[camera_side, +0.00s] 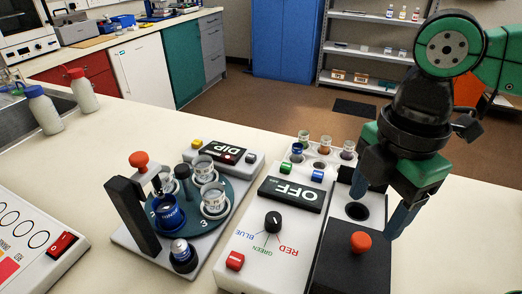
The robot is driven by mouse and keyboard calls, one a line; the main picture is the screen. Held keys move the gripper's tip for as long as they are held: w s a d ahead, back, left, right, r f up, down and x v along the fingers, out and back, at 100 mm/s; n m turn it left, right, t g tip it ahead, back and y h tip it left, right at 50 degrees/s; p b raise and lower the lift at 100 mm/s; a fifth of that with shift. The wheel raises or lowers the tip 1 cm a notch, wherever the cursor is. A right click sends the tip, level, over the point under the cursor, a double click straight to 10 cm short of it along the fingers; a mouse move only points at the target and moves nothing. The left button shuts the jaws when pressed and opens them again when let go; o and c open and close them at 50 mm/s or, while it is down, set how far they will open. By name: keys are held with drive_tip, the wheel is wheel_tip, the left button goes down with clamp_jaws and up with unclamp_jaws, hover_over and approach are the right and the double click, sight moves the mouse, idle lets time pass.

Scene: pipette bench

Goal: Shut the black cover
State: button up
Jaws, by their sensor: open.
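The black cover (345,268) is a dark block with an orange knob (361,241) on top, at the near right end of the white device (262,232). Behind it, a round dark opening (357,211) shows uncovered in a pale surface. My gripper (376,214) is above and to the right of the opening, pointing down. Its blue fingers are spread, one near the far side of the opening and one to the right of the knob. Nothing shows between them. I cannot tell whether a finger touches the cover.
To the left is a carousel (184,226) with vials, a black post with an orange knob, and a DIP display. Two bottles and a red-switch panel stand further left.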

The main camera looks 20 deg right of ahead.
sight(362, 238)
drive_tip(key=shift+s+a+f, duration=0.15)
drive_tip(key=shift+f, duration=2.55)
drive_tip(key=shift+c, duration=0.2)
clamp_jaws()
